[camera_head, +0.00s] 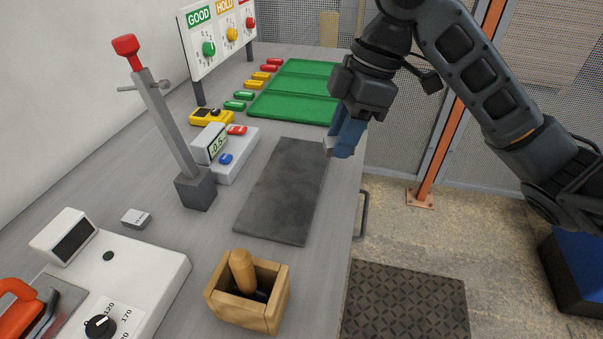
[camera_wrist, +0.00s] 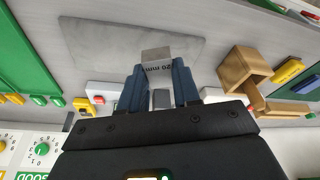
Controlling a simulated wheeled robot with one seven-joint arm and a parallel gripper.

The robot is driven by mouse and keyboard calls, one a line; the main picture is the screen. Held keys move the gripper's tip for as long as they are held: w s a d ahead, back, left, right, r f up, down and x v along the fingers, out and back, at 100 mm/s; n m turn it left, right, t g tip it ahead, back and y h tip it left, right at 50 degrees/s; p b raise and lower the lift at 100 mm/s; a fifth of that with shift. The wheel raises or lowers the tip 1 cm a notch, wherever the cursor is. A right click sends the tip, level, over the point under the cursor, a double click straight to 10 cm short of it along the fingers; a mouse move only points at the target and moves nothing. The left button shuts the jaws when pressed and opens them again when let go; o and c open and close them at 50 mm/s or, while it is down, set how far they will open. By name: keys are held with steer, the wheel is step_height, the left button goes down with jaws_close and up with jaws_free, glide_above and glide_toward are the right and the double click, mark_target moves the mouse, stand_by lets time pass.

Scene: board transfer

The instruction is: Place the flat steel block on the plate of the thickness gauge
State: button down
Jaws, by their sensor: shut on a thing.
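My gripper (camera_head: 340,143) is shut on a small light-grey steel block. In the wrist view the block (camera_wrist: 156,55) sits between the blue fingertips (camera_wrist: 158,80) and bears the mark "20 mm". In the head view only a pale edge of it (camera_head: 327,145) shows beside the fingers. My gripper is at the bench's right edge, beside the far end of a dark grey slab (camera_head: 282,190). A white unit with a small "-0.5" display (camera_head: 217,147) and red and blue buttons, apparently the thickness gauge, stands left of the slab. I cannot make out its plate.
A tall post with a red knob (camera_head: 126,47) stands beside the display unit. A small grey block (camera_head: 136,218) lies left of it. A wooden box (camera_head: 247,310) with a handle is at the front. Green trays (camera_head: 290,108) lie behind. The slab is bare.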

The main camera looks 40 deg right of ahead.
steer(key=shift+s+a+f, duration=0.15)
steer(key=shift+f, duration=0.05)
steer(key=p, duration=0.1)
glide_above(273, 213)
steer(key=d, duration=0.1)
steer(key=f, duration=0.6)
steer(key=shift+s+f, duration=0.2)
steer(key=shift+s, duration=0.15)
steer(key=shift+s+d+x, duration=0.15)
steer(key=shift+x, duration=0.9)
steer(key=shift+s+d+x, duration=0.15)
steer(key=shift+x, duration=0.85)
steer(key=shift+f, duration=0.15)
steer(key=shift+f, duration=0.1)
steer(key=c, duration=0.8)
jaws_free()
steer(key=v, duration=1.2)
